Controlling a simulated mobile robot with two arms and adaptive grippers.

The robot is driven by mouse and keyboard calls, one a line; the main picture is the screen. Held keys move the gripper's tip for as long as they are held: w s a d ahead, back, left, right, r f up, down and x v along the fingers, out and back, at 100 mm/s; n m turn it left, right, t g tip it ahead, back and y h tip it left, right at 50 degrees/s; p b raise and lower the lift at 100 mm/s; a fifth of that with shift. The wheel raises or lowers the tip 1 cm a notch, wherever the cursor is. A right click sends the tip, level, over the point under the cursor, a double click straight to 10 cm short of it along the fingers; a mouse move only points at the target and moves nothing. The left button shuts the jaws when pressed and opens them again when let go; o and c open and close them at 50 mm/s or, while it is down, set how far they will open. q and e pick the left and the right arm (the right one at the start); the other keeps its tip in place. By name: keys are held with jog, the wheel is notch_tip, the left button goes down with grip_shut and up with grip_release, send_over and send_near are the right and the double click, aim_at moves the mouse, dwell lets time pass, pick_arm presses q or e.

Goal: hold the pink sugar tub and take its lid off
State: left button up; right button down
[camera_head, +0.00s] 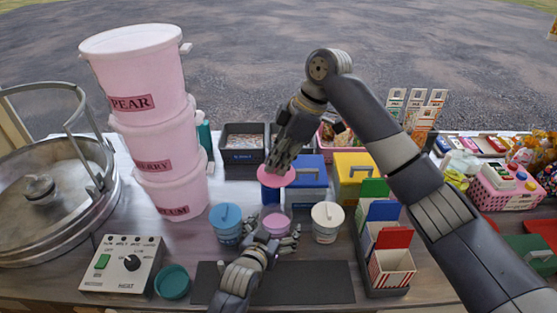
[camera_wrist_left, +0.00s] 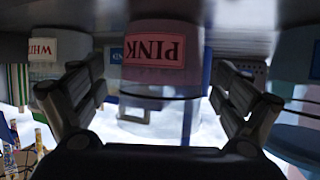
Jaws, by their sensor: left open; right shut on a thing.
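The pink sugar tub (camera_head: 275,222) stands upright between the blue and white tubs, its top open on pink contents. It also shows upside down in the left wrist view, with its PINK label (camera_wrist_left: 155,50). My left gripper (camera_head: 275,238) is open, with its fingers on either side of the pink tub. In the left wrist view a gap shows between the fingers (camera_wrist_left: 158,90) and the tub. My right gripper (camera_head: 283,164) is shut on the pink lid (camera_head: 277,177) and holds it above and behind the tub, apart from it. The fingertips are partly hidden.
The lidded blue tub (camera_head: 226,225) and white tub (camera_head: 326,222) stand close on either side. A dark mat (camera_head: 320,283) lies in front. Stacked pink buckets (camera_head: 170,160) rise at left, and a rack of striped boxes (camera_head: 392,265) stands at right.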

pick_arm(q)
jog(key=shift+s+f, duration=0.1)
jog(key=shift+f, duration=0.15)
jog(key=v, duration=0.7)
jog(key=shift+s+a+r, duration=0.1)
jog(key=shift+r, duration=0.2)
jog(key=shift+s, duration=0.1)
pick_arm(e)
jog(key=shift+d+f, duration=0.1)
